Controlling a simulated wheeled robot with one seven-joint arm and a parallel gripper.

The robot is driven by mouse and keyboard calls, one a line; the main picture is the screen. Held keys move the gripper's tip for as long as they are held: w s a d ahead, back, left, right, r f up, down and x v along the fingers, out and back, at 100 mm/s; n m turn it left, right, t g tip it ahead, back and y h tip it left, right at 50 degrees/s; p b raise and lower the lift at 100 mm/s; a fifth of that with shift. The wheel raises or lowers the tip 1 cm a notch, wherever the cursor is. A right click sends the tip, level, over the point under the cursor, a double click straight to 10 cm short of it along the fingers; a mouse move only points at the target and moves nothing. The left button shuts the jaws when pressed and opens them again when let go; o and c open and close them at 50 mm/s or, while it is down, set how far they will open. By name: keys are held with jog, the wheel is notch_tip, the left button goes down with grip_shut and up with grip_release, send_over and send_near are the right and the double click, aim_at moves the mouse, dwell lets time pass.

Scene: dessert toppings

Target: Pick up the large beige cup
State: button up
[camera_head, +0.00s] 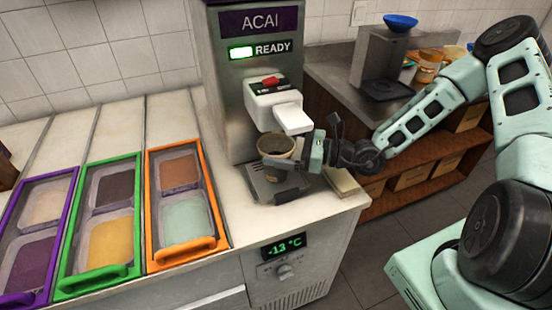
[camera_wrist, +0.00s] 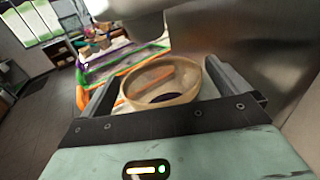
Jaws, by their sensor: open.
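The large beige cup (camera_head: 277,147) stands upright under the spout of the acai machine, with dark contents inside. It also shows in the wrist view (camera_wrist: 160,84), between the two fingers. My gripper (camera_head: 277,167) reaches in from the right, level with the cup's body. Its fingers are open, one on either side of the cup. In the wrist view a finger lies to the left and another to the right of the cup, and I cannot tell whether either touches it. The cup's lower part is partly hidden by the near finger.
The acai machine (camera_head: 228,90) rises behind the cup, with its white dispenser (camera_head: 275,100) just above it. Topping bins with purple, green and orange (camera_head: 150,200) frames lie to the left. A beige block (camera_head: 341,181) lies to the right of the drip tray (camera_head: 262,185).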

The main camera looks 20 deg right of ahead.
jog(key=shift+w+a, duration=0.3)
jog(key=shift+a, duration=0.2)
jog(key=c, duration=1.3)
jog(key=shift+c, duration=0.9)
jog(key=shift+r, duration=0.1)
